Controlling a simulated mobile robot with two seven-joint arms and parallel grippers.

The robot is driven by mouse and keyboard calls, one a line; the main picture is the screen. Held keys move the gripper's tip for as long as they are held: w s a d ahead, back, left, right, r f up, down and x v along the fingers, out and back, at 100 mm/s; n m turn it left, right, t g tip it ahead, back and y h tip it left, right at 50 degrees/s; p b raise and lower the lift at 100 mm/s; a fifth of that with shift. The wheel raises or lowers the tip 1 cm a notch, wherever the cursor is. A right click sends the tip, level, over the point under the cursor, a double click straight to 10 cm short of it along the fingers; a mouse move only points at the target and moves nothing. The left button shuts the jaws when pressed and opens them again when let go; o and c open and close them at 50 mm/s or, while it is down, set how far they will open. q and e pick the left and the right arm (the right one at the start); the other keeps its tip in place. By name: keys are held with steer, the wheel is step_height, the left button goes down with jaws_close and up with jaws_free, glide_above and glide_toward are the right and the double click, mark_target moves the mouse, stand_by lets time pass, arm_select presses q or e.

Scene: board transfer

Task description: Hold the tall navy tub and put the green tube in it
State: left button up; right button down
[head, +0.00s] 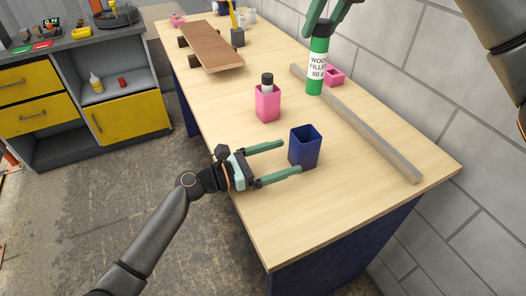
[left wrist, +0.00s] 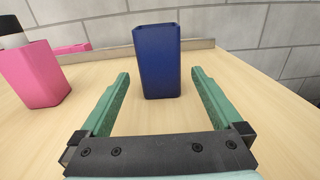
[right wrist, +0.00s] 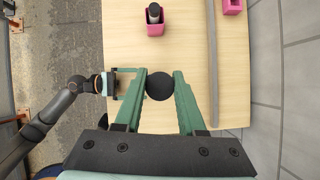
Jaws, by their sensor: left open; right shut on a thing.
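The tall navy tub (head: 305,148) stands upright on the workbench. It also shows in the left wrist view (left wrist: 159,62), just beyond and between the fingertips. My left gripper (head: 291,157) is open with its green fingers pointing at the tub, low over the bench. My right gripper (head: 327,22) is shut on the green tube (head: 316,62), a wood filler tube with a white label and a black top. The tube is upright, behind and above the tub. In the right wrist view only its round black end (right wrist: 159,86) shows between the fingers, and the tub is hidden.
A pink tub (head: 267,103) holding a dark-capped item stands left of the navy tub. A long grey bar (head: 365,130) lies along the bench behind, with a small pink container (head: 335,76) near the wall. A brown board (head: 210,46) lies farther back. The front right bench (head: 330,205) is clear.

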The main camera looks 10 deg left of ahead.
mark_target(293, 154)
arm_select(q)
steer(key=shift+x, duration=3.05)
